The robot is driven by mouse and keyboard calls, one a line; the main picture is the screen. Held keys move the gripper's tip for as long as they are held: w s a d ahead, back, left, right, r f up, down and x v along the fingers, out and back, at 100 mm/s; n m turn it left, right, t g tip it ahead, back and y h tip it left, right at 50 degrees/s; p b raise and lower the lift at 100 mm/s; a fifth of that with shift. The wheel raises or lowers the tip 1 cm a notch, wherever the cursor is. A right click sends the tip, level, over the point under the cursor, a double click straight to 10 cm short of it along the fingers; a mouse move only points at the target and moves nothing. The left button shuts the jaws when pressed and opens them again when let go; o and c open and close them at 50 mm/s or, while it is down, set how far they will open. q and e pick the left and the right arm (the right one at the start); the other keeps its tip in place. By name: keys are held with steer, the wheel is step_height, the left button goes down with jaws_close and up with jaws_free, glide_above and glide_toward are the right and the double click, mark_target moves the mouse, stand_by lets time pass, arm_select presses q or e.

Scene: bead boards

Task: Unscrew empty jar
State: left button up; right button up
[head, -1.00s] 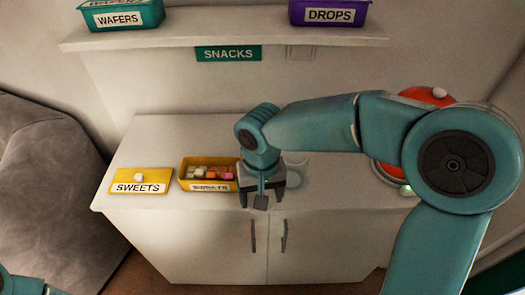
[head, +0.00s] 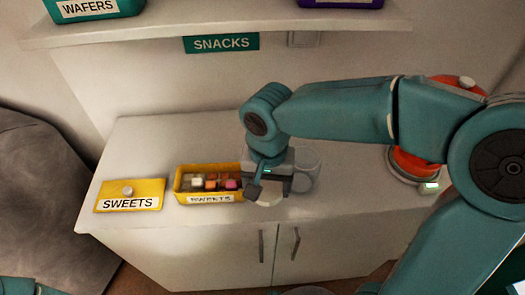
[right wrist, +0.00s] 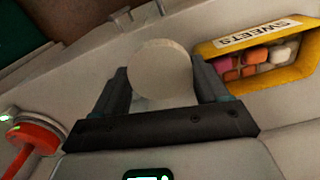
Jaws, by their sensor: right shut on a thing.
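My right gripper (head: 270,188) is low at the front of the white cabinet top, beside the yellow sweets box. It is shut on a pale round lid (right wrist: 160,72), which sits between both fingers in the right wrist view. In the head view the lid (head: 268,200) shows partly below the fingers. Whether the held lid sits on a jar is hidden. My left gripper is out of view; only a bit of teal arm shows at the bottom left.
The open yellow sweets box (head: 208,198) holds several coloured sweets; its yellow lid (head: 130,195) lies to its left. A red domed appliance (head: 415,160) stands at the right. A shelf (head: 220,32) with bins hangs above. The cabinet top (head: 345,205) is clear right of the jar.

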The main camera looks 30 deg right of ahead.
steer(key=w+d+p, duration=0.1)
steer(key=w, duration=0.3)
steer(key=w+d+f, duration=0.1)
steer(key=w+d, duration=0.1)
steer(key=w, duration=0.2)
steer(key=w+d+p, duration=0.1)
steer(key=w+d, duration=0.1)
steer(key=w, duration=0.1)
steer(key=shift+w+d+f+p, duration=0.15)
steer(key=shift+w+d+p, duration=0.1)
steer(key=shift+w+p, duration=0.15)
steer(key=shift+f, duration=0.7)
step_height(320, 180, down, 4)
steer(key=shift+r+p, duration=0.1)
steer(key=shift+p, duration=0.25)
steer(key=shift+w+d+f, duration=0.1)
steer(key=shift+w+f, duration=0.1)
steer(key=shift+f, duration=0.05)
steer(key=shift+s, duration=0.1)
